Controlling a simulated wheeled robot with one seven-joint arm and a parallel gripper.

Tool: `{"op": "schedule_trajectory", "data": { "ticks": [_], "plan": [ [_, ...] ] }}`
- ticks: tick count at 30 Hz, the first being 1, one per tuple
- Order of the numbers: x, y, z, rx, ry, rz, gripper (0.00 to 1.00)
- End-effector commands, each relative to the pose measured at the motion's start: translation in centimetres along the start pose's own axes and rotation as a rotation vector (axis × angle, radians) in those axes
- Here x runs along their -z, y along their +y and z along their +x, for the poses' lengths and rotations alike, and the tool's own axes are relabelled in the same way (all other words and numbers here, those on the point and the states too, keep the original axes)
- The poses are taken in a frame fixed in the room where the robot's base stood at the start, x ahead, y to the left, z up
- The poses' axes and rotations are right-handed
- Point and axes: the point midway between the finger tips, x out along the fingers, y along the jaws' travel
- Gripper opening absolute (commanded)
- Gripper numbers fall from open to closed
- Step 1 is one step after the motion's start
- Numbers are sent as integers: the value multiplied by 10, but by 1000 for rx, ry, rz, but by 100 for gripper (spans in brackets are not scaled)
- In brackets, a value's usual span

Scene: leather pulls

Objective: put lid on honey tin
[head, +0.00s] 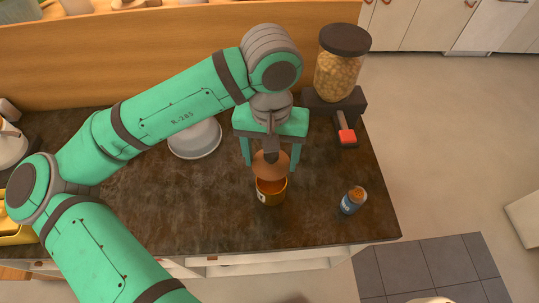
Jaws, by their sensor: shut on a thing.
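The honey tin (271,193) is an orange-yellow open can standing on the dark countertop, with an orange inside and a pale label patch on its left side. The copper-brown lid (269,168) is just above and behind the tin's mouth in the picture and looks tilted. It covers the far part of the opening. My gripper (270,160) points down over the tin, with its two green fingers on either side of the lid, and is shut on it. I cannot tell whether the lid touches the rim.
A pale bowl (195,138) lies left of my gripper. A small blue jar (353,201) stands to the right, near the counter's edge. A dispenser of yellowish pieces (341,70) with a red pull stands at back right. The front-left counter (185,215) is clear.

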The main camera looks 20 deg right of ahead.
Motion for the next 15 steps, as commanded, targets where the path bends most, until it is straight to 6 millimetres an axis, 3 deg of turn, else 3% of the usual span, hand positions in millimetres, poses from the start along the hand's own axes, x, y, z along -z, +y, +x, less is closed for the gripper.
{"op": "schedule_trajectory", "data": {
  "ticks": [15],
  "plan": [
    [1,0,33,-1,-2,-10,44]
  ]
}}
